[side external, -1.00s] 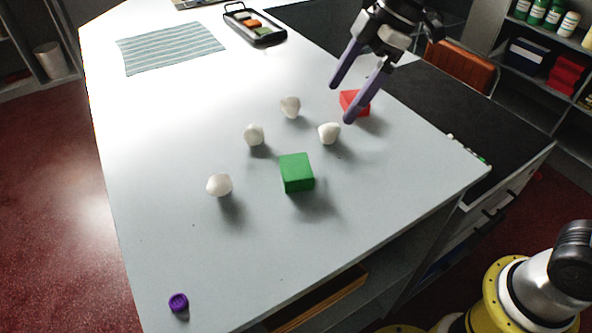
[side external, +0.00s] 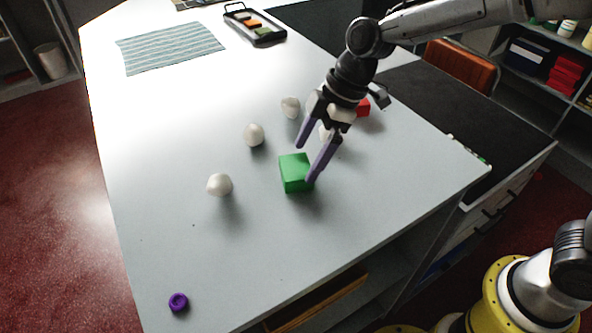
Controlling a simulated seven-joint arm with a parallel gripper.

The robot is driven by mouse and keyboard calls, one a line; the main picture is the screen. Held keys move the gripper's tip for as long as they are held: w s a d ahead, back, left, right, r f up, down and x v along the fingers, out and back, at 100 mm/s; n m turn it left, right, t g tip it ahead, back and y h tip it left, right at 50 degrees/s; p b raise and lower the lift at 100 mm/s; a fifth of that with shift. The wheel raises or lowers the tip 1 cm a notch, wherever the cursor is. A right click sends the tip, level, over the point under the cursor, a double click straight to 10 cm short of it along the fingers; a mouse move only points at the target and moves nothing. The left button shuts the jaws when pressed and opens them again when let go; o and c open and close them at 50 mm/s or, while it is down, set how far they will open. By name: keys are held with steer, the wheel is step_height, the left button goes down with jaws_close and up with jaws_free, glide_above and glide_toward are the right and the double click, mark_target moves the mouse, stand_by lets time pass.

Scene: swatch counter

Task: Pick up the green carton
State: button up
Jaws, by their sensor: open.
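The green carton (side external: 294,173) is a small box on the pale counter, right of the middle of the side external view. My gripper (side external: 304,164) is open, with two purple fingers pointing down toward the carton. One fingertip overlaps the carton's right edge in the picture and the other shows above its far side. I cannot tell whether either finger touches it. Nothing shows between the fingers as held.
White lumps (side external: 219,185) (side external: 254,135) (side external: 290,107) stand left of and beyond the carton; another is mostly hidden behind my gripper. A red block (side external: 363,107) is partly hidden. A purple cap (side external: 178,302) lies in front, a striped cloth (side external: 170,48) and black tray (side external: 254,24) at the back.

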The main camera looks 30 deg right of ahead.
mark_target(301, 165)
steer(key=x, duration=0.3)
steer(key=shift+a+f, duration=0.15)
steer(key=shift+w, duration=0.1)
steer(key=c, duration=1.2)
